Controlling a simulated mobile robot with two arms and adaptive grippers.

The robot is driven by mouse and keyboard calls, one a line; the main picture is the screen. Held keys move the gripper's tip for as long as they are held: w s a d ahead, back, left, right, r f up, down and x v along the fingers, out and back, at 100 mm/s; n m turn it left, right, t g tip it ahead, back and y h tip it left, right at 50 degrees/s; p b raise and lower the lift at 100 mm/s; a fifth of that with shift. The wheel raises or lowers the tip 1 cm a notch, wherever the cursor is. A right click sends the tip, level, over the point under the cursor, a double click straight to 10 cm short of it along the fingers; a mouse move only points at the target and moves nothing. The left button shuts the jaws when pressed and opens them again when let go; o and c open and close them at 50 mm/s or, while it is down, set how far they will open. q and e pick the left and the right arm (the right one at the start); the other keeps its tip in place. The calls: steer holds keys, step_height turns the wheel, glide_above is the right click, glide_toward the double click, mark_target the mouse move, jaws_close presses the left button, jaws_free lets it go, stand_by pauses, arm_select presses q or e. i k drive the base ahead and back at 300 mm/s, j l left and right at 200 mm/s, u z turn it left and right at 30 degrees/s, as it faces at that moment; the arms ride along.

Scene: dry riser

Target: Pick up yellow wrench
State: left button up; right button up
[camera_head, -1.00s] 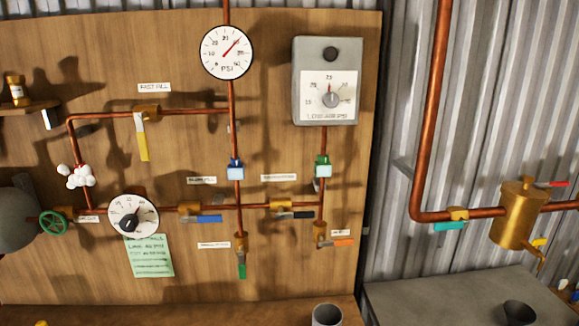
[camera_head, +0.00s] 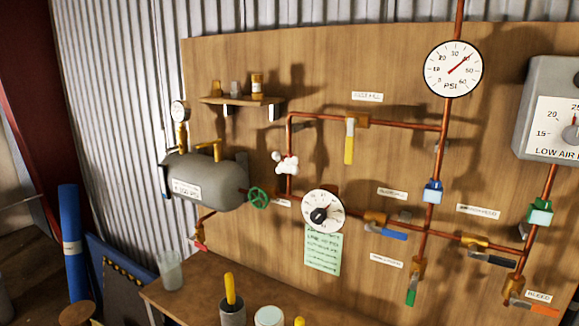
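I cannot clearly make out a yellow wrench. A yellow handle-like thing (camera_head: 230,288) stands upright in a dark cup (camera_head: 232,314) on the wooden bench at the bottom; its lower part is hidden in the cup, so I cannot tell what it is. A yellow lever (camera_head: 350,142) hangs down from a brass valve on the upper copper pipe. Neither of my grippers is in view.
A wooden panel (camera_head: 330,75) carries copper pipes, a PSI gauge (camera_head: 453,68), a dial (camera_head: 323,211) and several valves. A grey tank (camera_head: 207,180) is at left. The bench (camera_head: 200,285) also holds a jar (camera_head: 170,270) and a pale-topped container (camera_head: 268,316).

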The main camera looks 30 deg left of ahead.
mark_target(229, 281)
steer(key=u, duration=1.25)
